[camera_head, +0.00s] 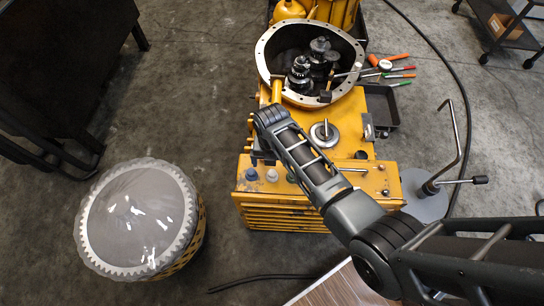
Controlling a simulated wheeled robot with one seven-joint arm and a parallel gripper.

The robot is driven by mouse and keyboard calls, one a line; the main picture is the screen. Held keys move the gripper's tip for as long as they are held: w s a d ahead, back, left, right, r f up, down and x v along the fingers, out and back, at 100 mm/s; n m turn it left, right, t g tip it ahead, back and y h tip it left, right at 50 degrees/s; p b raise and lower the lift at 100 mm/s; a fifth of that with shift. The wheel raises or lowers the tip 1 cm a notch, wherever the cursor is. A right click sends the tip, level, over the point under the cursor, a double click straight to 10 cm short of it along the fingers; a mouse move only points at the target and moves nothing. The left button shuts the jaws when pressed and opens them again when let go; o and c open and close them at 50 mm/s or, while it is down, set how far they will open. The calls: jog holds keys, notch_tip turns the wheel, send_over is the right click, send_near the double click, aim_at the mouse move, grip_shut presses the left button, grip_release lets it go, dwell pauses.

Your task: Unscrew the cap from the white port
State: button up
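A row of small ports or caps stands along the front top edge of the yellow cabinet (290,212). A blue one (251,174) is at the left and a pale grey-white one (272,175) is just right of it. A green one (291,178) is partly covered by my arm. I cannot tell whether the pale piece is a cap or a bare port. My arm reaches in from the lower right, and my gripper (262,152) hangs dark and small at its far end, behind and above the white port. Its fingers are too small and shaded to read.
An open round housing with dark gears (312,60) stands behind my wrist. A round grey metal part (324,133) sits right of my forearm. Screwdrivers (390,72) and a dark tray (385,105) lie at the right. A wrapped gear drum (137,222) stands on the left floor.

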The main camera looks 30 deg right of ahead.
aim_at(272, 172)
notch_tip(272, 172, down, 7)
jog(key=m+b, duration=0.5)
jog(key=b, duration=0.4)
jog(key=shift+m, duration=0.4)
jog(key=shift+c, duration=0.4)
grip_shut()
dwell(0.5)
jog(key=shift+r, duration=0.1)
jog(key=shift+r+p, duration=1.95)
jog(key=shift+p, duration=0.1)
